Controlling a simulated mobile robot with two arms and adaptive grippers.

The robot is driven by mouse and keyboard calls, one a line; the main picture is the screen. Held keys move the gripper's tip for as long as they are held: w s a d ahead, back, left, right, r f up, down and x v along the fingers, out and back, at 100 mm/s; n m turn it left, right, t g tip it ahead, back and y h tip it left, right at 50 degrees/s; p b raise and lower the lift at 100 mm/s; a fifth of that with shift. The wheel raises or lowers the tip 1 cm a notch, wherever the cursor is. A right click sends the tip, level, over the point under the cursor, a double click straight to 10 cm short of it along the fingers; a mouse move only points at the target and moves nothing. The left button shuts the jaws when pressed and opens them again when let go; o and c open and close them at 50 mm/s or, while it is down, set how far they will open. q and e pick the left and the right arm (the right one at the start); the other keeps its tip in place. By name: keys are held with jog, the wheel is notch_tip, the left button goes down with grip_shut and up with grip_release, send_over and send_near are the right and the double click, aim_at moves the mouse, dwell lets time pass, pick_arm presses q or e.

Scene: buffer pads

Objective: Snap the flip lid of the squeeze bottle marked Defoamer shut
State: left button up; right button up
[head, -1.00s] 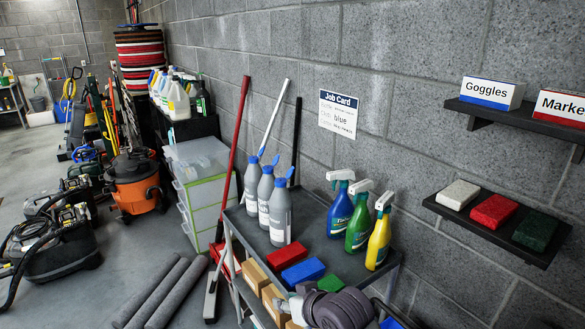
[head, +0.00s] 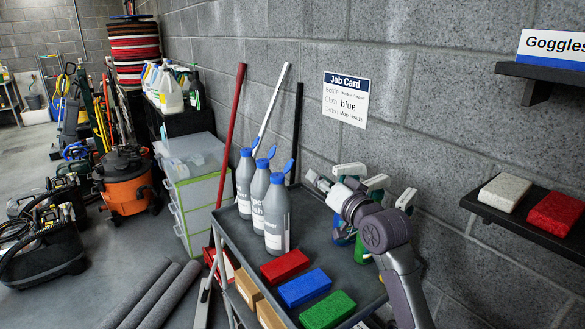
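Three grey squeeze bottles with blue flip lids stand upright in a row on the dark cart top: a far one (head: 244,184), a middle one (head: 260,198) and a near one (head: 277,222). Their lids appear to be tipped up, open. The white labels are only partly visible, and I cannot tell which one says Defoamer. My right gripper (head: 316,181) is above the cart, to the right of the near bottle and apart from it, pointing left. Its finger opening is too small to judge. My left gripper is out of view.
Spray bottles (head: 345,232) stand behind my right arm, partly hidden. Red (head: 284,265), blue (head: 304,288) and green (head: 328,310) blocks lie at the cart's front. A job card (head: 346,98) hangs on the wall; a shelf (head: 500,215) juts out at right.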

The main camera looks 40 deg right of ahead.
aim_at(293, 162)
jog(key=shift+f+p+x, duration=0.2)
jog(key=shift+p+x, duration=0.5)
jog(key=shift+x, duration=2.9)
jog(key=shift+f+p+x, duration=0.15)
jog(key=shift+p+x, duration=0.55)
jog(key=shift+x, duration=2.9)
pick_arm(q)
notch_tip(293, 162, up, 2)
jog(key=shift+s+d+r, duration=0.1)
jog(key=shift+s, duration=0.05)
pick_arm(e)
jog(key=shift+d, duration=0.15)
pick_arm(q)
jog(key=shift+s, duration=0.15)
pick_arm(e)
grip_shut()
